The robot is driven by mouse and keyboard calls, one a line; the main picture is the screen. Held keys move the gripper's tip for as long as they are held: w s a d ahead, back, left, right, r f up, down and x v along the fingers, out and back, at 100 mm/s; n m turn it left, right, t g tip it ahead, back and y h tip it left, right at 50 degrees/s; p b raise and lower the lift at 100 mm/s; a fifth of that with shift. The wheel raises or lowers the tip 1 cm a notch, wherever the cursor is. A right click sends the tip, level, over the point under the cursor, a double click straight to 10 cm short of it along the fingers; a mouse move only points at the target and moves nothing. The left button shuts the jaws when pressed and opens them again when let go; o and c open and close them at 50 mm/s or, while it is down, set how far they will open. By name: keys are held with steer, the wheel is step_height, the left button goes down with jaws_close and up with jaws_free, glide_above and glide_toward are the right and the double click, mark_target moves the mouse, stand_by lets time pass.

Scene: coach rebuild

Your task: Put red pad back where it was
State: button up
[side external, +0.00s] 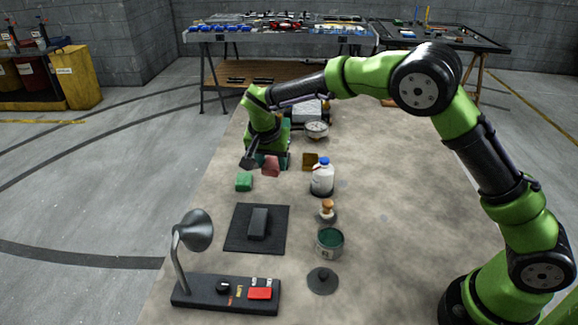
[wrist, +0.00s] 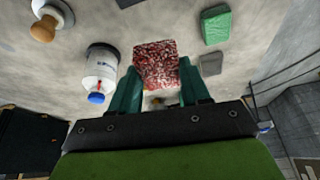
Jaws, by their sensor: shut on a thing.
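The red pad (side external: 270,167) is a mottled red block. My gripper (wrist: 157,88) is shut on it, with a teal finger on each side in the wrist view, where the red pad (wrist: 156,62) fills the gap. In the side view my gripper (side external: 266,160) is at the far left part of the table, behind the green pad (side external: 244,182). Whether the red pad touches the table I cannot tell. In the wrist view the green pad (wrist: 215,25) and a grey pad (wrist: 211,63) lie to the right of the red pad, apart from it.
A white bottle (side external: 322,178) with a blue cap stands right of my gripper, near a brown block (side external: 310,161). Nearer are a wooden-knobbed tool (side external: 327,210), a green-filled tin (side external: 330,242), a black mat (side external: 237,240) bearing a dark block, and a lamp (side external: 196,230). The table's right side is clear.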

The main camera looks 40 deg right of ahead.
steer(key=w+d, duration=0.3)
steer(key=d, duration=0.1)
steer(key=n, duration=0.2)
glide_toward(278, 185)
steer(key=shift+t, duration=0.3)
steer(key=x, duration=0.6)
steer(key=shift+s, duration=0.15)
steer(key=shift+f, duration=0.1)
steer(key=o, duration=1)
